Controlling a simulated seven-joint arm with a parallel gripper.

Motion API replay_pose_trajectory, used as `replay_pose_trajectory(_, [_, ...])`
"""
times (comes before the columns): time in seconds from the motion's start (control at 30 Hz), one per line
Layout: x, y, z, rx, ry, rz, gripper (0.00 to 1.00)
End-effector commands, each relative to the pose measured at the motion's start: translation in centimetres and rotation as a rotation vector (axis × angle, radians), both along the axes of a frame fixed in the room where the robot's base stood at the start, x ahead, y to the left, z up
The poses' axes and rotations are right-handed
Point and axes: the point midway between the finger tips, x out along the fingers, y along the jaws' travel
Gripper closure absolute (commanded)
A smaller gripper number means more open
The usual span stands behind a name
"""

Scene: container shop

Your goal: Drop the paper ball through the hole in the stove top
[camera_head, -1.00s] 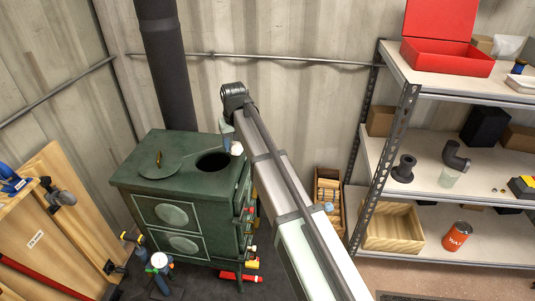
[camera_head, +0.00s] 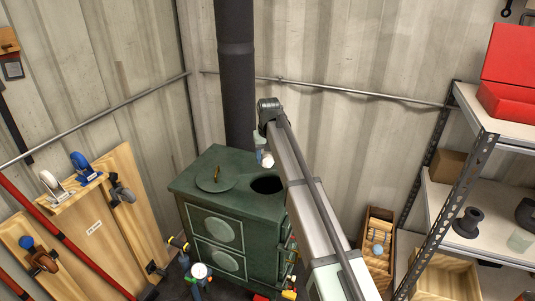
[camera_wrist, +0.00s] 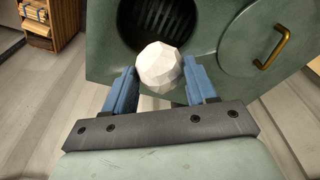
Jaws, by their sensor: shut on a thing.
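The green stove (camera_head: 235,200) stands in the corner with a round open hole (camera_head: 267,185) in the right part of its top. The round lid (camera_head: 216,184) with a brass handle lies on the top, left of the hole. My gripper (camera_wrist: 160,80) is shut on the white faceted paper ball (camera_wrist: 158,66), held between its blue fingers. In the head view the ball (camera_head: 267,160) shows above the stove top, just behind the hole. In the wrist view the hole (camera_wrist: 158,20) with a dark grate inside lies beyond the ball, which overlaps its near edge.
The black flue pipe (camera_head: 236,80) rises from behind the stove. A metal shelf unit (camera_head: 466,170) stands at the right, and a wooden crate (camera_head: 377,250) stands on the floor between.

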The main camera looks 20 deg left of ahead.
Motion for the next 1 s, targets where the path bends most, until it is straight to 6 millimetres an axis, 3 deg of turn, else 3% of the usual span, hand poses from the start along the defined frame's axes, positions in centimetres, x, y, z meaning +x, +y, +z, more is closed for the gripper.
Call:
replay_pose_trajectory(0.7, [0.0,0.0,-5.7,0.0,0.0,0.0,0.72])
replay_pose_trajectory(1.0, [0.0,0.0,-6.7,0.001,-0.001,0.0,0.72])
